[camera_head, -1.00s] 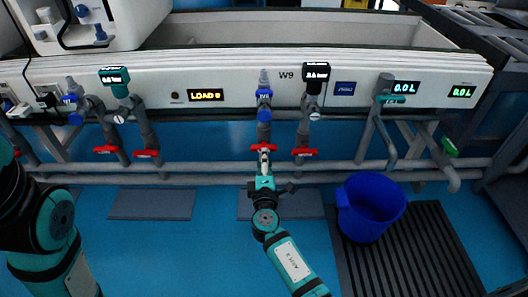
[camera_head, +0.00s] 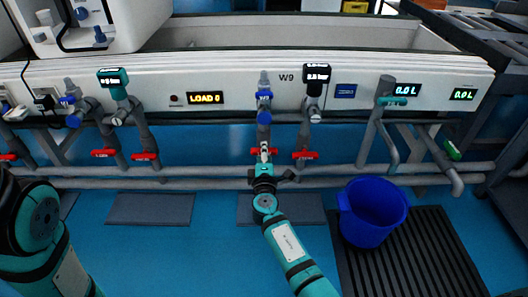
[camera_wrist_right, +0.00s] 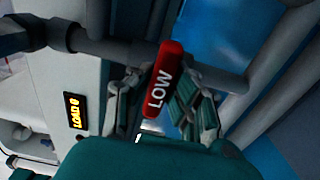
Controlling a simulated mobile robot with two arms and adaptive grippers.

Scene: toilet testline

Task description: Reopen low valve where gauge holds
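The red LOW valve handle (camera_wrist_right: 163,80) lies crosswise to its grey pipe (camera_wrist_right: 110,45) in the right wrist view. In the head view the handle is mostly hidden behind my right gripper (camera_head: 264,154), below the blue valve fitting (camera_head: 264,98). My right gripper (camera_wrist_right: 160,110) has its fingers spread on both sides of the handle; a firm grip on it does not show. A black gauge (camera_head: 316,78) with a lit bar reading stands right of the W9 mark; its digits are too small to read surely. My left gripper is out of view.
Other red handles (camera_head: 305,155) sit on neighbouring pipes. A teal gauge (camera_head: 112,78) stands at left. The display (camera_head: 206,98) reads LOAD 0. A blue bucket (camera_head: 371,211) stands on the floor at right. Horizontal pipes (camera_head: 200,171) run behind my right gripper.

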